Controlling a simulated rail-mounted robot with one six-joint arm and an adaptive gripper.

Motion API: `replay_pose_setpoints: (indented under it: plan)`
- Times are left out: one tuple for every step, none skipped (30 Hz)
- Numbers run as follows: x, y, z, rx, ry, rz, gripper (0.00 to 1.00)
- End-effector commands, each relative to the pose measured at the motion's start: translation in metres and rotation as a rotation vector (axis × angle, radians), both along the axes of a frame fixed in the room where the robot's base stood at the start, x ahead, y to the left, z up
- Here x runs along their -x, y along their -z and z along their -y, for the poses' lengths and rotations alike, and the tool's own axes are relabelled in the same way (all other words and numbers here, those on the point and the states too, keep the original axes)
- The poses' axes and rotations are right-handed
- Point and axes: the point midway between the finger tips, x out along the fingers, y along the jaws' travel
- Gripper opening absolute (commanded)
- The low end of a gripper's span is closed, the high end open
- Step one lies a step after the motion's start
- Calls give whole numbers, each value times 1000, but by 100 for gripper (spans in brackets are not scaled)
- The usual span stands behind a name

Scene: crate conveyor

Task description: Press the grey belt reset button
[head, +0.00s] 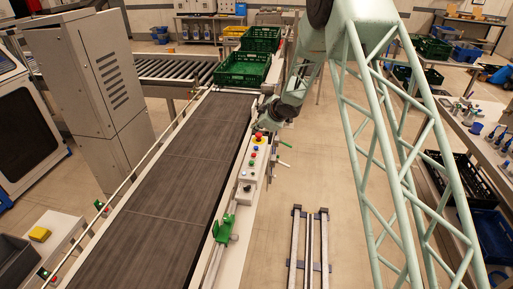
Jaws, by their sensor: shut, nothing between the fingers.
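A pale control box (249,170) is on the right edge of the dark conveyor belt (190,170). A red mushroom button (258,135) is at its far end, and several small coloured buttons run along its top. I cannot surely tell the grey reset button from the other small buttons at this size. My gripper (259,124) is at the far end of the box, close to the red button. It is small and partly hidden by the arm; its fingers are shut and empty. I cannot tell whether it touches anything.
Green crates (242,69) stand at the belt's far end, beside a roller conveyor (175,68). A green bracket (224,228) is on the belt's near right edge. A grey cabinet (100,75) stands at left.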

Motion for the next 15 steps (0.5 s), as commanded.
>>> replay_pose_setpoints:
  plan:
    - [0,0,0,0,0,0,0]
    - [0,0,0,0,0,0,0]
    - [0,0,0,0,0,0,0]
    - [0,0,0,0,0,0,0]
    - [0,0,0,0,0,0,0]
    - [0,0,0,0,0,0,0]
    - [0,0,0,0,0,0,0]
    - [0,0,0,1,1,0,0]
    - [0,1,0,1,1,0,0]
    - [0,1,0,1,1,0,0]
    - [0,2,0,1,1,0,0]
    - [0,2,0,1,1,0,0]
    - [0,3,0,1,1,0,0]
    - [0,4,0,1,1,0,0]
    - [0,5,0,1,1,0,0]
